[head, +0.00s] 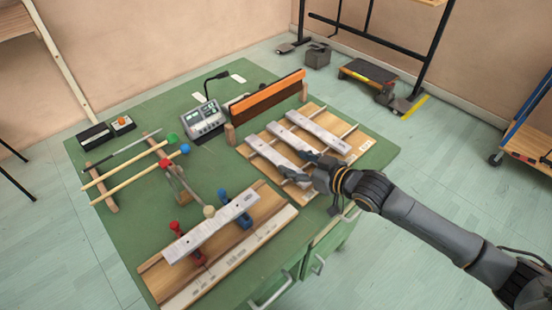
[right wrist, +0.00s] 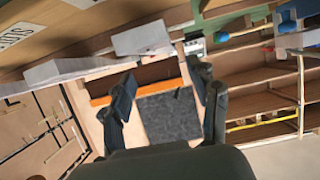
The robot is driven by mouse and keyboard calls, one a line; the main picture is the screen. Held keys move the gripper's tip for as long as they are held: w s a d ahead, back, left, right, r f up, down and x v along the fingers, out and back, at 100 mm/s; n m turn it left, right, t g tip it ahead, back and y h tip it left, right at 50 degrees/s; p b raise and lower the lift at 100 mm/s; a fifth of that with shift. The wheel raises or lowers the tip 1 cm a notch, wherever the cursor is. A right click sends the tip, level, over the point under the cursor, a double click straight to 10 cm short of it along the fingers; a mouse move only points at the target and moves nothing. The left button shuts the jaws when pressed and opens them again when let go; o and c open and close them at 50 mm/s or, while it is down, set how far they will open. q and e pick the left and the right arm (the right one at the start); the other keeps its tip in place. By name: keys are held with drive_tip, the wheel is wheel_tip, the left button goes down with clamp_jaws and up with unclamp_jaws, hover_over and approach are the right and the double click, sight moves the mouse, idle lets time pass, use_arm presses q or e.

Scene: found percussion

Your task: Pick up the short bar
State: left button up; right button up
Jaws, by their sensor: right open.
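Three pale grey bars lie side by side on a slatted wooden frame (head: 329,112) at the right of the green table: a right bar (head: 318,130), a middle bar (head: 288,135) and a left bar (head: 268,155). I cannot tell for sure which is the short bar, as my gripper covers the near ends. My right gripper (head: 296,166) is at the near ends of the middle and left bars. In the right wrist view it (right wrist: 162,78) is open, with nothing between its fingers; a pale bar end (right wrist: 142,38) shows beyond the fingertips. My left gripper is not in view.
Another pale bar (head: 212,230) rests on a wooden stand (head: 255,238) with red and blue clamps at the front. An orange-topped board (head: 265,98) stands behind the frame. A meter box (head: 204,119) and sticks on a rack (head: 130,175) are to the left.

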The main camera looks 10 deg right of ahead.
sight(277, 158)
drive_tip(key=shift+x, duration=2.8)
drive_tip(key=shift+s+a+f, duration=0.1)
drive_tip(key=shift+s+f, duration=0.05)
drive_tip(key=shift+s, duration=0.05)
clamp_jaws()
